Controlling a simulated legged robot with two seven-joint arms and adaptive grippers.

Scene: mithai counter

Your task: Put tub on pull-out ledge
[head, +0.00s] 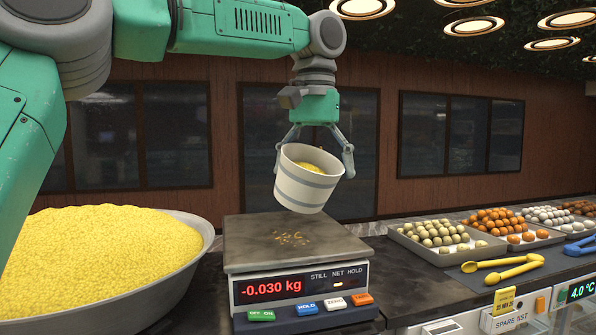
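The tub (305,190) is white with grey bands and holds yellow grains. It hangs tilted in the air above the scale's plate, apart from it. My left gripper (314,163) comes down over the tub from above, with one finger on each side of its wall, and is shut on it. My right gripper is not in view. I cannot make out a pull-out ledge in this view.
A counter scale (300,250) reading -0.030 kg stands below the tub, with yellow crumbs on its plate. A wide bowl of yellow grains (95,250) is at left. Trays of round sweets (445,237), yellow tongs (505,268) and blue tongs (580,246) lie at right.

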